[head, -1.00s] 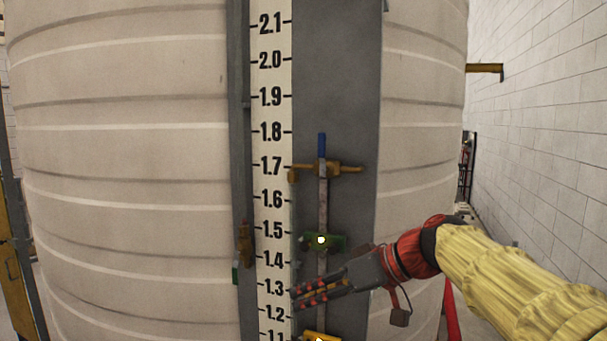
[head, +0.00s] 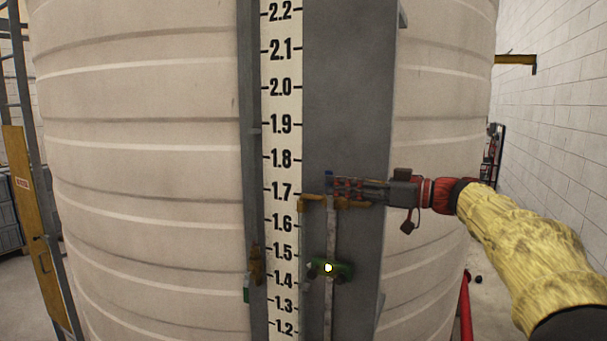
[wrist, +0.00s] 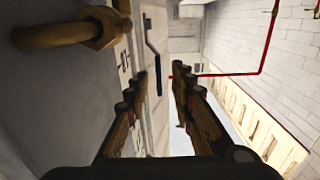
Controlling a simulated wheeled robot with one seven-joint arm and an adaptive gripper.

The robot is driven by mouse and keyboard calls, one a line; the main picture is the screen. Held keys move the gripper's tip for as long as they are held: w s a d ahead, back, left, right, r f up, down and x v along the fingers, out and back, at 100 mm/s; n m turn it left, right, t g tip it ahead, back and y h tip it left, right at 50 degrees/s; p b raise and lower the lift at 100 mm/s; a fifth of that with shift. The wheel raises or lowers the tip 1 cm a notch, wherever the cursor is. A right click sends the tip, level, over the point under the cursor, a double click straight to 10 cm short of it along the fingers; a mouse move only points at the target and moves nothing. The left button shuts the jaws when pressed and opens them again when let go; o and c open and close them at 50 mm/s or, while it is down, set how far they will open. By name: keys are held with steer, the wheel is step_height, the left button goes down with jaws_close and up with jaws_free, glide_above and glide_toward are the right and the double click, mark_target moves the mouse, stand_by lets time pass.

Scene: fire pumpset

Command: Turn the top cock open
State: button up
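The top cock is a brass fitting (head: 312,202) on the grey panel near the 1.7 mark. It has a blue-tipped handle (head: 328,174), mostly hidden by my gripper in the head view. My gripper (head: 334,187) points left across the handle, just above the brass body. In the wrist view my gripper (wrist: 160,75) is open, and the blue handle (wrist: 158,80) appears in the gap between the fingers, closer to the left finger. I cannot tell whether a finger touches it. The brass fitting (wrist: 70,30) fills the upper left of the wrist view.
A green-handled fitting (head: 343,270) with a white dot sits lower on the same vertical rod (head: 331,230). A brass piece (head: 255,266) is left of the scale strip (head: 282,125). The large ribbed tank (head: 150,180) stands behind.

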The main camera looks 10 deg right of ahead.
steer(key=p+x, duration=0.2)
steer(key=x, duration=0.5)
steer(key=shift+w+a+r+p, duration=0.2)
steer(key=shift+w+r+p, duration=0.05)
steer(key=shift+w+p, duration=0.05)
steer(key=shift+c, duration=1)
steer(key=c, duration=0.4)
jaws_close()
